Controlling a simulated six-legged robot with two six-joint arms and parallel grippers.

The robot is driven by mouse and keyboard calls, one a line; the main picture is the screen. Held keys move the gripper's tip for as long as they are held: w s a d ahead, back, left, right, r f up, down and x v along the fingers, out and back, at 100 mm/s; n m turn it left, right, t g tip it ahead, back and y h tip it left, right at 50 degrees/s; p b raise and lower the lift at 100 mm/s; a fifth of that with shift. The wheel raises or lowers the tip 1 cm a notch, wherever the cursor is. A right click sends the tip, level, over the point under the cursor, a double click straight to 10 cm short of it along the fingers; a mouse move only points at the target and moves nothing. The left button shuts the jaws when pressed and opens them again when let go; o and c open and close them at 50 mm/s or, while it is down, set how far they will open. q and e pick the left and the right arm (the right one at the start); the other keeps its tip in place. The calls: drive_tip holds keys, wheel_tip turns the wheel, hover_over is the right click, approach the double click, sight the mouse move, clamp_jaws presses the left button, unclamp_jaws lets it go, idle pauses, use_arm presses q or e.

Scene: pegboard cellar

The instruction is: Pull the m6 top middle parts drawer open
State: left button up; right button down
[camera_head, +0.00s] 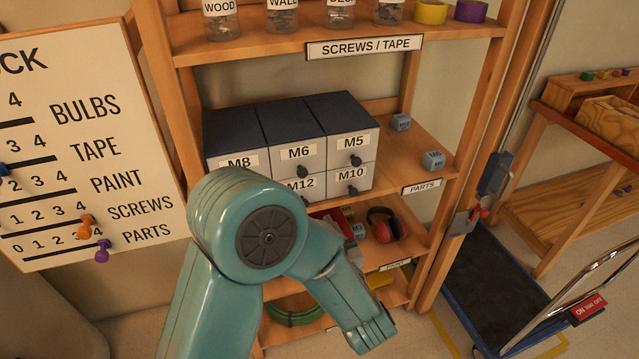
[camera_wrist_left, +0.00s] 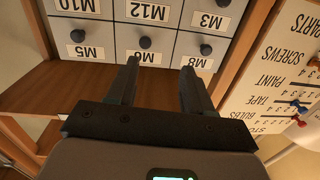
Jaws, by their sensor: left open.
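The M6 drawer (camera_head: 316,159) is the middle one in the top row of a grey parts cabinet with a dark top. It looks shut, level with its neighbours, and has a dark round knob. In the left wrist view, which is upside down, the M6 drawer (camera_wrist_left: 125,42) sits between M5 and M8, with its knob in plain view. My left gripper (camera_wrist_left: 161,68) is open and empty in front of the cabinet. Its fingertips lie either side of the knob's line in the picture, with the knob beyond them. In the head view my teal arm hides this gripper.
The M5 drawer (camera_head: 340,145), M8 drawer (camera_wrist_left: 210,47), M10 drawer (camera_head: 366,181) and M12 drawer surround M6. Small blue boxes (camera_head: 433,161) stand on the shelf at right. Red earmuffs (camera_head: 384,225) lie on the shelf below. A tally board (camera_head: 80,150) stands at left.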

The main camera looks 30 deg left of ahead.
use_arm(q)
drive_tip(key=d+r, duration=0.1)
drive_tip(key=d, duration=0.1)
drive_tip(key=p, duration=0.3)
approach(303, 176)
drive_tip(key=shift+t, duration=0.4)
drive_tip(key=x, duration=0.8)
drive_tip(key=shift+s+a+f, duration=0.15)
drive_tip(key=shift+a+f, duration=0.05)
drive_tip(key=shift+w+a, duration=0.35)
clamp_jaws()
